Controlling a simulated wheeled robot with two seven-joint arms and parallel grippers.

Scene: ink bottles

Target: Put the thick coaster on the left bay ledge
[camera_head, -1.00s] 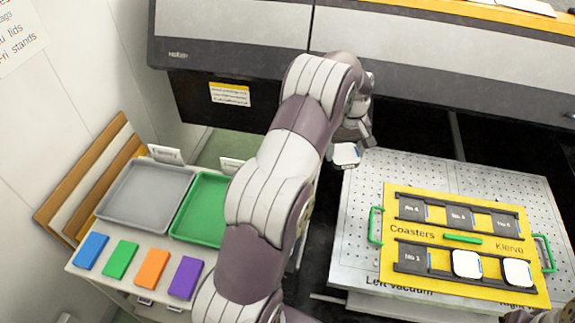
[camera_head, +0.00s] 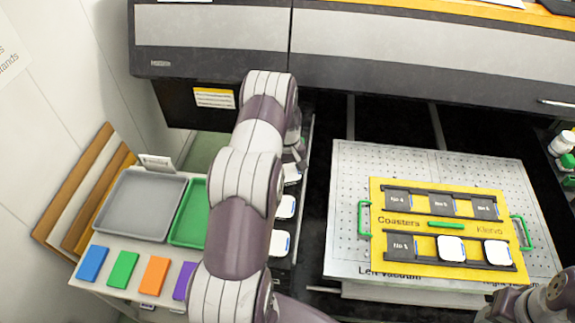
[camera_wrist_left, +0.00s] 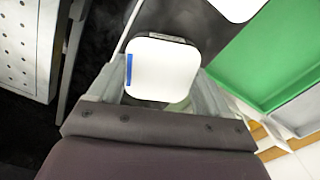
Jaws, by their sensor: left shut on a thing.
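My left gripper (camera_head: 297,157) is shut on a white, rounded-square coaster (camera_head: 291,174) with a blue strip on one edge. In the left wrist view this coaster (camera_wrist_left: 160,70) sits between the fingers (camera_wrist_left: 157,98), over a dark surface. The dark left bay ledge (camera_head: 299,213) runs between the tray stand and the perforated table. Two white coasters (camera_head: 285,206) (camera_head: 279,243) lie along it, nearer than the held one. I cannot tell whether the held coaster touches the ledge. A part of my right arm shows at the bottom right; its fingers cannot be made out.
A yellow coaster board (camera_head: 377,252) with two white coasters (camera_head: 451,248) (camera_head: 497,252) lies on the perforated table (camera_head: 345,180). A grey tray (camera_head: 145,237) and a green tray (camera_head: 187,225) stand left of my left arm. The large machine (camera_head: 215,65) spans the back.

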